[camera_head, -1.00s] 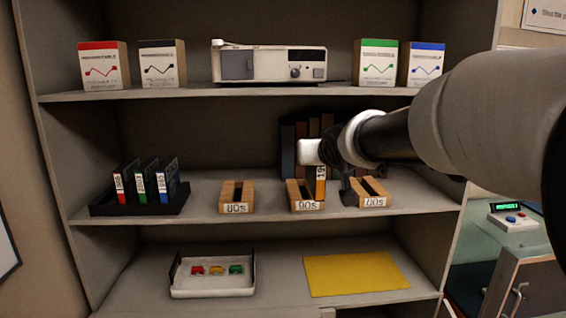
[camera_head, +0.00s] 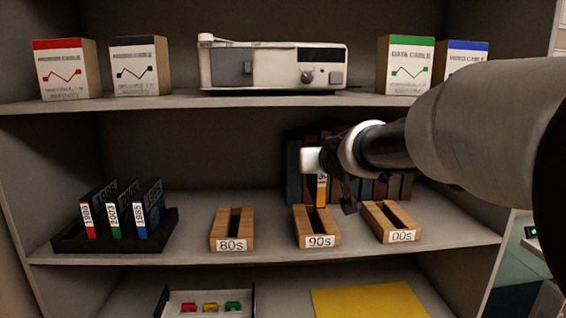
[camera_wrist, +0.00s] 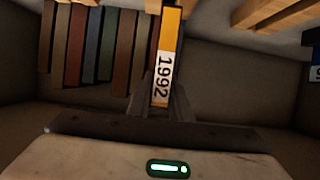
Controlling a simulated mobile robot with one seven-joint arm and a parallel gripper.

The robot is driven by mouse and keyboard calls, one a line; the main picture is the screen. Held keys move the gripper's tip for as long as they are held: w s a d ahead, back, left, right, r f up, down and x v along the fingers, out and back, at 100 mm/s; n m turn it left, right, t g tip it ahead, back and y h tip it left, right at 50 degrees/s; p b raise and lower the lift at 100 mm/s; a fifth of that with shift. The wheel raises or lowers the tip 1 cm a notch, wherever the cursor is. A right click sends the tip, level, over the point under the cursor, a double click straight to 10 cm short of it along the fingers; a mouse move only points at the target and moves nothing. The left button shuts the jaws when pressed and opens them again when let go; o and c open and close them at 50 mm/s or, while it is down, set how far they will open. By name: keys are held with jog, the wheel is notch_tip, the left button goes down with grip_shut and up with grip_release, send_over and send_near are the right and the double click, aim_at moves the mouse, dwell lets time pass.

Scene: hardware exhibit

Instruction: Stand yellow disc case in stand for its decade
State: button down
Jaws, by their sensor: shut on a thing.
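The yellow disc case (camera_head: 321,190) is upright in my gripper, its white label reading 1992 in the wrist view (camera_wrist: 164,78). My gripper (camera_wrist: 162,105) is shut on the case; in the head view my arm partly hides it. The case's lower end shows just over the back of the wooden 90s stand (camera_head: 317,228); I cannot tell whether it is above the slot or behind it. The 80s stand (camera_head: 232,230) is to the left and the 00s stand (camera_head: 390,222) to the right, both empty.
A black tray (camera_head: 70,243) at the left holds red, green and blue labelled cases. Dark books (camera_head: 293,165) stand behind my gripper. The shelf above (camera_head: 180,102) carries boxes and a white device (camera_head: 273,66). A yellow sheet (camera_head: 368,300) lies below.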

aim_at(318, 199)
jog(key=shift+d+f, duration=0.15)
jog(key=shift+f, duration=0.75)
jog(key=shift+f+b, duration=0.85)
jog(key=shift+b, duration=0.1)
jog(key=shift+f+b, duration=0.55)
jog(key=shift+b, duration=0.05)
jog(key=shift+f+b, duration=0.65)
jog(key=shift+f, duration=0.05)
jog(key=shift+f+b, duration=1.25)
jog(key=shift+b, duration=0.05)
jog(key=c, duration=1.5)
grip_release()
jog(key=shift+c, duration=0.2)
jog(key=s+b, duration=0.1)
jog(key=s, duration=0.7)
